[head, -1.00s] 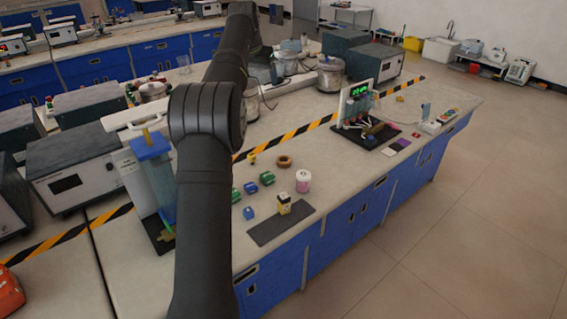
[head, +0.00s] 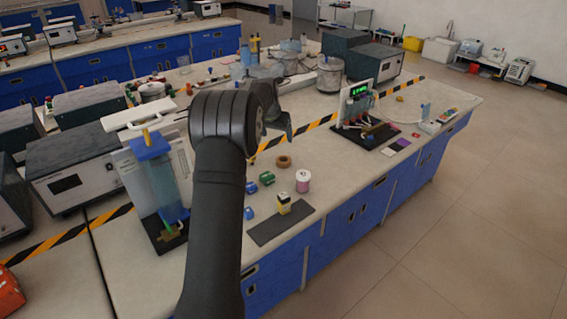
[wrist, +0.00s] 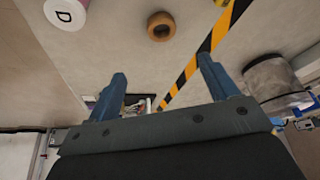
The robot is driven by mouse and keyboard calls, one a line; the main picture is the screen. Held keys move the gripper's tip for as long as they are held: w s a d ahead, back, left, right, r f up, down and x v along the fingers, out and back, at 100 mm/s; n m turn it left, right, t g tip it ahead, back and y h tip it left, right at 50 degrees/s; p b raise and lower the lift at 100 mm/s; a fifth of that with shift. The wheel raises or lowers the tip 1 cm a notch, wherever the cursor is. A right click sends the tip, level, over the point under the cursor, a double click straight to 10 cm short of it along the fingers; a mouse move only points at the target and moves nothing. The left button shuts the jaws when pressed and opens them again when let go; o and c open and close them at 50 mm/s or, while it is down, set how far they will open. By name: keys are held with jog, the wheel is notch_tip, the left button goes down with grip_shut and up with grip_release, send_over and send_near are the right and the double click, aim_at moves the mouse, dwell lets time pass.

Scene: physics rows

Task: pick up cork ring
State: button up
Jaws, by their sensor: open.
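The cork ring (head: 284,161) is a small brown ring lying flat on the pale bench, behind the pink-and-white cylinder. In the wrist view the cork ring (wrist: 161,26) shows near the top middle, beyond the fingertips. My gripper (wrist: 160,84) is open and empty, its two blue-grey fingers wide apart. In the head view my gripper (head: 290,130) hangs above the bench beside the striped tape, behind the ring and apart from it; its fingers are hard to make out there.
A pink-and-white cylinder (head: 303,181) stands close to the ring. Green blocks (head: 267,178) and a yellow-black item (head: 284,203) on a dark mat (head: 262,234) are nearby. A circuit board with a display (head: 358,104) stands to the right. Metal pots (head: 330,75) stand behind.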

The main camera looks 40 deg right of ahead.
send_near(282, 159)
jog(key=shift+s+d+f, duration=0.2)
jog(key=shift+s+f, duration=0.55)
jog(key=shift+f, duration=0.25)
jog(key=shift+a+x, duration=0.15)
jog(key=shift+x, duration=1.2)
jog(key=shift+a+x, duration=0.15)
jog(key=shift+x, duration=1.2)
jog(key=shift+f, duration=0.1)
jog(key=c, duration=1)
